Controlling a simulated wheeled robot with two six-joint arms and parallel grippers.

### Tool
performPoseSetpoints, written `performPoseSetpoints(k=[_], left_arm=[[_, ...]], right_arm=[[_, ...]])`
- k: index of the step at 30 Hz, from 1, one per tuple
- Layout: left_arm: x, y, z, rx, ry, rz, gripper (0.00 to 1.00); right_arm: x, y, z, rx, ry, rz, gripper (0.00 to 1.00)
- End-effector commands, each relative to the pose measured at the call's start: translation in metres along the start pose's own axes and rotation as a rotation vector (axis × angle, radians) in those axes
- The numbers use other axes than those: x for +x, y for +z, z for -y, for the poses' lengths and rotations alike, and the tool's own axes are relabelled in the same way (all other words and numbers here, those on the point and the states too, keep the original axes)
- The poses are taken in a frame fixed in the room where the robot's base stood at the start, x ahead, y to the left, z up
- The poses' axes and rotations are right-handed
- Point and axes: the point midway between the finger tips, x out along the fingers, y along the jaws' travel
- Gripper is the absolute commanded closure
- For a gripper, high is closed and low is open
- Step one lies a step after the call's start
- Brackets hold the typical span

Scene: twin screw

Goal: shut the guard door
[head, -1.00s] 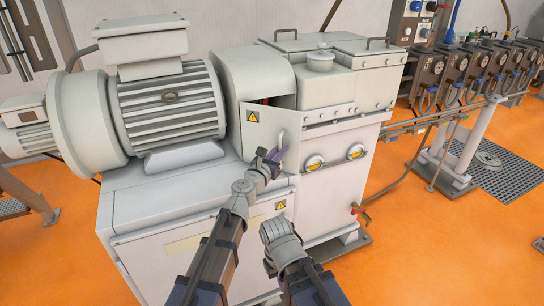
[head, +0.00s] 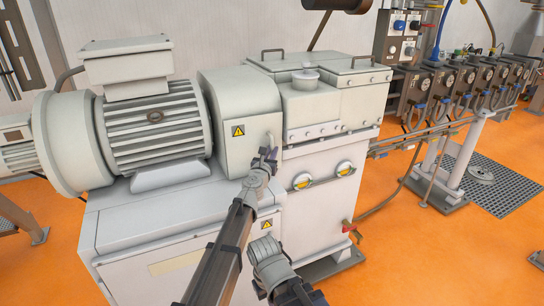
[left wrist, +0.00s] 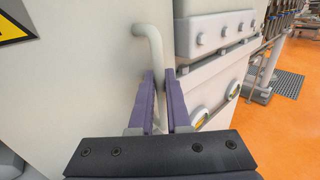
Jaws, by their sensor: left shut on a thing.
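The guard door (head: 240,135) is a pale grey panel with a yellow warning triangle, on the housing between the motor and the gearbox. It looks flush with the housing, with no dark gap showing. Its handle (left wrist: 150,48) is a pale vertical bar; its top also shows in the head view (head: 270,138). My left gripper (head: 266,156) is at the handle. In the left wrist view its purple fingers (left wrist: 161,88) are on either side of the bar's lower part, shut on it. My right arm shows low in the head view, but its fingers cannot be seen.
A large ribbed motor (head: 155,130) stands left of the door. The grey gearbox (head: 312,105) with yellow sight glasses (head: 302,181) is to the right. A red-handled valve (head: 348,227) sits low on the right. Orange floor (head: 420,250) is open in front.

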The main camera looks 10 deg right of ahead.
Motion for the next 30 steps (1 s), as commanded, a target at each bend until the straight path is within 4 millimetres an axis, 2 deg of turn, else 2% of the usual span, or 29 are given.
performPoseSetpoints(k=[6,21,22,24,30], left_arm=[[0.0079,0.0,-0.0002,0.002,0.046,0.0,1.0],[0.0111,0.0004,-0.0031,0.002,0.063,0.0,1.0],[0.0112,0.0004,-0.0032,0.002,0.063,0.0,0.82],[0.0112,0.0004,-0.0034,0.002,0.064,0.0,0.74],[0.0113,0.0004,-0.0046,0.002,0.066,0.0,0.73]], right_arm=[[0.0,0.0,0.0,0.0,0.0,0.0,1.0],[-0.0004,0.0,0.0,0.0,0.0,0.0,1.0],[-0.0004,0.0,0.0,0.0,0.0,0.0,1.0],[-0.0004,0.0,-0.0001,0.0,0.0,0.0,1.0],[-0.0004,0.0,0.0,0.0,0.0,0.0,1.0]])
